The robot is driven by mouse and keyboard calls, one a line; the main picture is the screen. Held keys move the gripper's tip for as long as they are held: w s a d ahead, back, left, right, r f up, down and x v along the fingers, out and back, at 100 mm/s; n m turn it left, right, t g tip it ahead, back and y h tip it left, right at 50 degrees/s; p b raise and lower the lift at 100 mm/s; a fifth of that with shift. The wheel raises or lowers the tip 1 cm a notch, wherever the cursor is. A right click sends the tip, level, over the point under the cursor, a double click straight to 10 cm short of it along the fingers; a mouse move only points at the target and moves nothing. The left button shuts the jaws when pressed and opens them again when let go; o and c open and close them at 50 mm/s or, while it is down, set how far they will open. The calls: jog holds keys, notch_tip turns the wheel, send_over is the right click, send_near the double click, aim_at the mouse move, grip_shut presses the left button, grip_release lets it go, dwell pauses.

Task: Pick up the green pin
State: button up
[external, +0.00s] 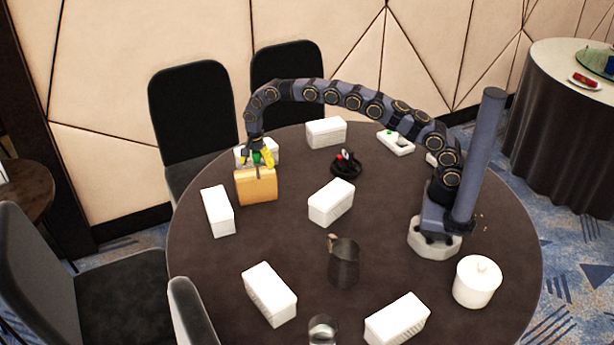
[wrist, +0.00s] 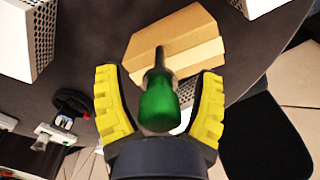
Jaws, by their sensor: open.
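The green pin (wrist: 159,108) has a rounded green handle and a dark shaft. In the wrist view it lies between the two yellow fingers of my gripper (wrist: 158,76), with a visible gap on each side. Its shaft points to the light wooden block (wrist: 190,35) and seems to stand in it. In the external view the block (external: 257,187) is on the far left part of the round table, and a bit of green (external: 257,157) shows at my gripper (external: 260,160), just above the block. My gripper is open and around the handle.
A white box (external: 264,146) stands just behind my gripper, and another white box (external: 217,211) is left of the block. A black item with a red part (external: 346,162) is to the right. Several more white boxes, a dark pitcher (external: 343,262) and a white lidded pot (external: 476,282) stand on the dark table (external: 290,240).

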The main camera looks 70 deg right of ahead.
grip_shut()
